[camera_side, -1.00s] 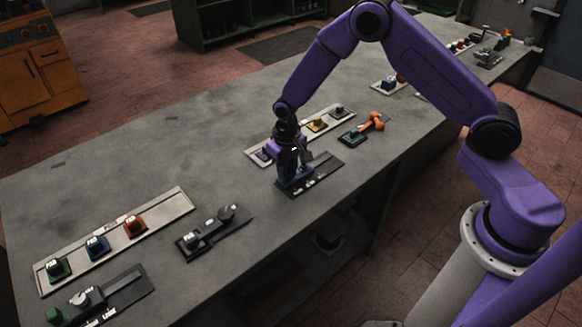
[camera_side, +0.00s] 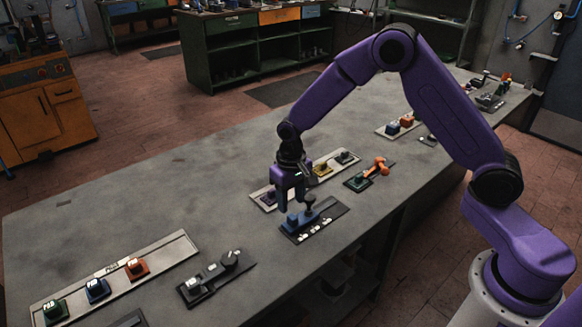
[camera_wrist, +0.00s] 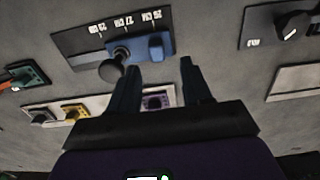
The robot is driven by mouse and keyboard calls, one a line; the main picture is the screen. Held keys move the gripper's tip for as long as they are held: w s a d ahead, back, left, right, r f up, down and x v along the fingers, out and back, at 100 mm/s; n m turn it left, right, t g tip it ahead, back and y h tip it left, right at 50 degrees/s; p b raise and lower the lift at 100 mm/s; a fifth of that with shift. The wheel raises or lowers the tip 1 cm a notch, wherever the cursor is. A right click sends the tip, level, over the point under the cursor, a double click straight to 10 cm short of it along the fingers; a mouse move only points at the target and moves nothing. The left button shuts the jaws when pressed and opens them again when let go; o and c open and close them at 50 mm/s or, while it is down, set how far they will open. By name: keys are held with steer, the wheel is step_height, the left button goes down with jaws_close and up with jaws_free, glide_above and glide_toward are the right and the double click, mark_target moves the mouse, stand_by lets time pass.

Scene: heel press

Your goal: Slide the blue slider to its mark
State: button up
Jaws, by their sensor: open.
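The blue slider (camera_side: 301,218) sits on a dark plate (camera_side: 333,211) near the front edge of the bench. It has a raised block at one end and a dark round knob (camera_wrist: 110,70) at the other. In the wrist view the blue slider (camera_wrist: 149,47) lies toward the right part of its plate (camera_wrist: 75,42), beside a row of white printed marks (camera_wrist: 128,20). Which mark is meant cannot be told. My gripper (camera_side: 291,207) is open and empty, just behind the slider. In the wrist view its fingers (camera_wrist: 161,64) are apart, with the slider beyond their tips.
Behind stands a pale panel with purple, yellow and grey blocks (camera_side: 322,169). To the right is a green block with an orange handle (camera_side: 379,164). A dark rotary knob panel (camera_side: 217,275) and a pale panel with coloured blocks (camera_side: 170,250) lie left. Bare bench lies between.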

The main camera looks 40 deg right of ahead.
step_height(320, 180, up, 11)
steer(key=shift+f, duration=0.2)
stand_by(0.3)
steer(key=s+a+r+n, duration=0.1)
steer(key=s+r+n, duration=0.15)
steer(key=s, duration=0.55)
steer(key=s+r+n, duration=0.2)
steer(key=s+n, duration=0.2)
steer(key=s, duration=0.4)
steer(key=s+d+n, duration=0.3)
steer(key=s, duration=0.5)
steer(key=s+d+n, duration=0.3)
steer(key=s, duration=0.5)
steer(key=shift+s+d, duration=0.3)
steer(key=shift+d, duration=0.05)
